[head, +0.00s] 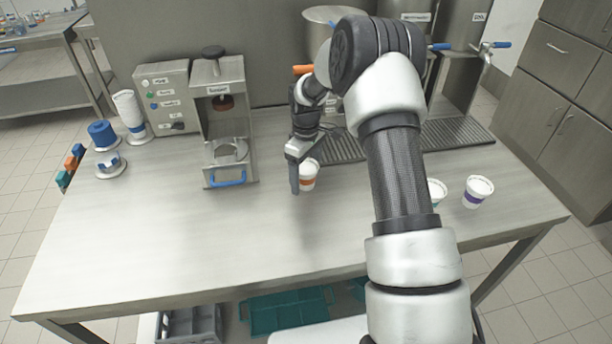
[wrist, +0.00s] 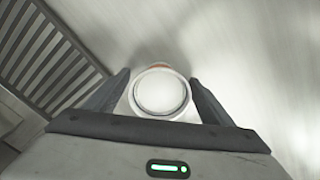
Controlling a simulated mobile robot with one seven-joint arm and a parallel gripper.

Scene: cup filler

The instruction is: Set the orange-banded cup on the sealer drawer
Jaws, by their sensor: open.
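The sealer (head: 216,92) stands at the back left. Its drawer (head: 228,168) is pulled out in front, with a round opening and a blue handle (head: 228,183).
A purple-banded cup (head: 477,191) and a green-banded cup (head: 436,191), partly behind my arm, stand at the right. The drip grate (head: 342,147) lies behind the orange-banded cup. A control box (head: 163,97) stands left of the sealer. Table between cup and drawer is clear.

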